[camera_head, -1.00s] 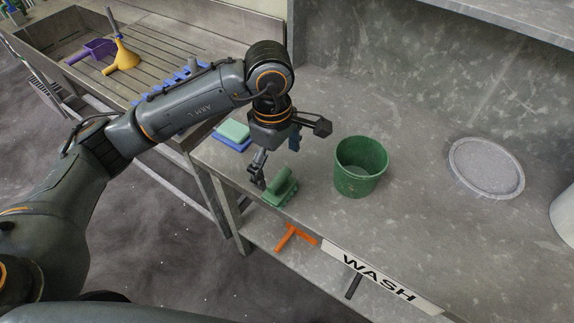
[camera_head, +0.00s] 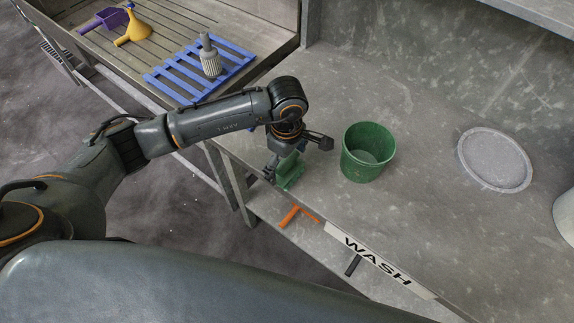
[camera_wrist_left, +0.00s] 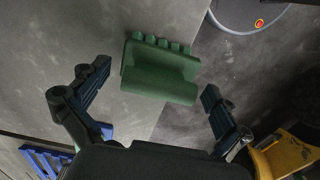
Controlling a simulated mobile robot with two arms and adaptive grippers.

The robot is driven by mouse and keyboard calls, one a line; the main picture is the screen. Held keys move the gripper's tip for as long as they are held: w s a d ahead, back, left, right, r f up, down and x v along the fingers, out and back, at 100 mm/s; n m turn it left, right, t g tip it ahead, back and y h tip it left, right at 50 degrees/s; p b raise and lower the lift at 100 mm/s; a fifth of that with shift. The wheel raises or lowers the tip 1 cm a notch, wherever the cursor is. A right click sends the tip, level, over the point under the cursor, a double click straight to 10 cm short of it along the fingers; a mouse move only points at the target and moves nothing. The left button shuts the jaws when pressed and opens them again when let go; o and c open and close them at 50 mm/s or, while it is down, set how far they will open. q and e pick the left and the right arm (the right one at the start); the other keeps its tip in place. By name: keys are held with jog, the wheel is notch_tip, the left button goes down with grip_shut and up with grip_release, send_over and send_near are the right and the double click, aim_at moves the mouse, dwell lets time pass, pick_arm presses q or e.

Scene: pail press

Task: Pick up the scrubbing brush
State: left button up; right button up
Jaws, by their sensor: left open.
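The green scrubbing brush (camera_head: 291,172) stands near the front edge of the grey bench, left of the green pail. In the left wrist view the brush (camera_wrist_left: 160,70) shows its ridged handle block and a row of bristle tufts, just ahead of and between the two fingertips. My left gripper (camera_head: 297,160) is open and above the brush, with one finger on each side. In the left wrist view the fingers of my left gripper (camera_wrist_left: 157,82) are wide apart, with gaps to the brush. My arm hides part of the brush in the head view. My right gripper is not in view.
The green pail (camera_head: 368,152) stands close to the right of the brush. A round grey lid (camera_head: 495,159) lies further right. An orange-handled tool (camera_head: 297,214) is below the bench edge. A blue rack (camera_head: 178,82) with a grey bottle-like object (camera_head: 210,58) lies at the left.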

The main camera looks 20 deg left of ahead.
pick_arm(q)
notch_tip(320, 180, down, 2)
jog(key=shift+f, duration=0.3)
jog(key=c, duration=1)
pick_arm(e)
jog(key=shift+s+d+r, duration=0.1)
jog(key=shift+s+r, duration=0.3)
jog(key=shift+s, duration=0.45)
pick_arm(q)
jog(key=shift+r, duration=0.1)
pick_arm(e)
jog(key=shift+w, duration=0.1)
pick_arm(q)
jog(key=shift+w+r, duration=0.1)
jog(key=shift+r, duration=0.5)
jog(key=s+d+r+b, duration=0.4)
jog(key=s+d+r, duration=0.3)
jog(key=s+r, duration=0.4)
jog(key=shift+s+d+r+b, duration=0.2)
jog(key=shift+s+r+b, duration=0.2)
jog(key=shift+s, duration=0.15)
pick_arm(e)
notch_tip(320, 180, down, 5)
